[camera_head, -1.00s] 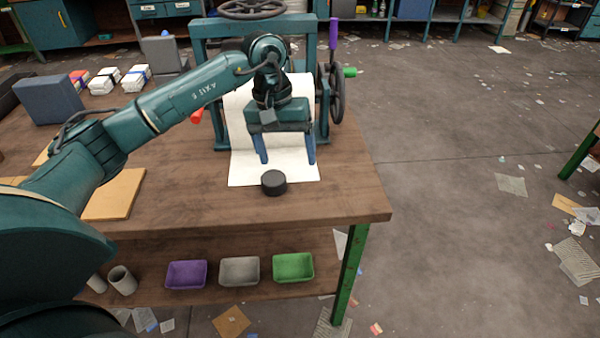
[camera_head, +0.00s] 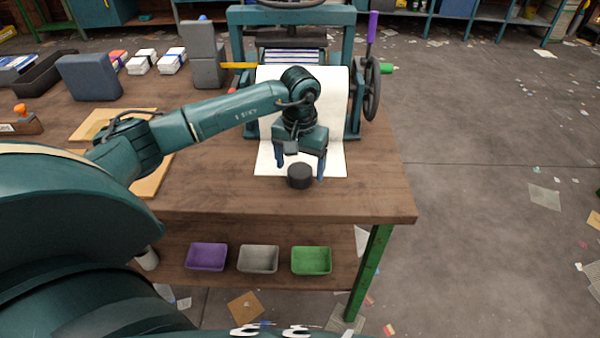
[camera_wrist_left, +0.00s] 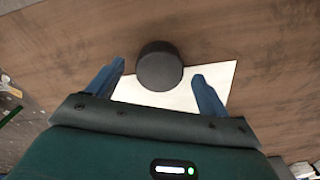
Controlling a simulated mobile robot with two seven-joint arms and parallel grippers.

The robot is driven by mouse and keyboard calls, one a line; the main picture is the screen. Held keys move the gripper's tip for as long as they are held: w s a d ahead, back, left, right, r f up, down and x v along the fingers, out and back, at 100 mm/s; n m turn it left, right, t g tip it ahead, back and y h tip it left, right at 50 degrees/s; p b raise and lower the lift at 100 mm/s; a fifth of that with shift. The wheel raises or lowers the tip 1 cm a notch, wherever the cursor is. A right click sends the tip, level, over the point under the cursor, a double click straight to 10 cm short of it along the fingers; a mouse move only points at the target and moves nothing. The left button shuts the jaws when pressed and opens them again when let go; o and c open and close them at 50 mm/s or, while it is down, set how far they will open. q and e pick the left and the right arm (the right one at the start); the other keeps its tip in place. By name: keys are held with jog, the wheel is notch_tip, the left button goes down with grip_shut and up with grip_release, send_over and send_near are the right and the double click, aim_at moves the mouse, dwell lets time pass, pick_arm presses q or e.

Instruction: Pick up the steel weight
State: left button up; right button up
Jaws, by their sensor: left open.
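The steel weight is a dark, short cylinder (camera_head: 300,176) standing upright at the front edge of a white paper sheet (camera_head: 335,158) on the wooden table. My left gripper (camera_head: 300,170) is open and low over the sheet, just behind the weight as seen in the head view. In the left wrist view the weight (camera_wrist_left: 159,66) lies ahead of and between the two blue fingers, mostly beyond their tips, with a gap on each side. No contact shows. My right gripper is not in view.
A teal press (camera_head: 355,75) with a dark handwheel (camera_head: 371,90) stands behind the sheet. Grey blocks (camera_head: 90,77) and white stacks stand at the back left. Purple (camera_head: 207,257), grey (camera_head: 258,259) and green (camera_head: 311,261) trays sit on the lower shelf. The table right of the sheet is clear.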

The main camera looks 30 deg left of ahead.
pick_arm(q)
notch_tip(320, 180, down, 2)
jog(key=c, duration=1.5)
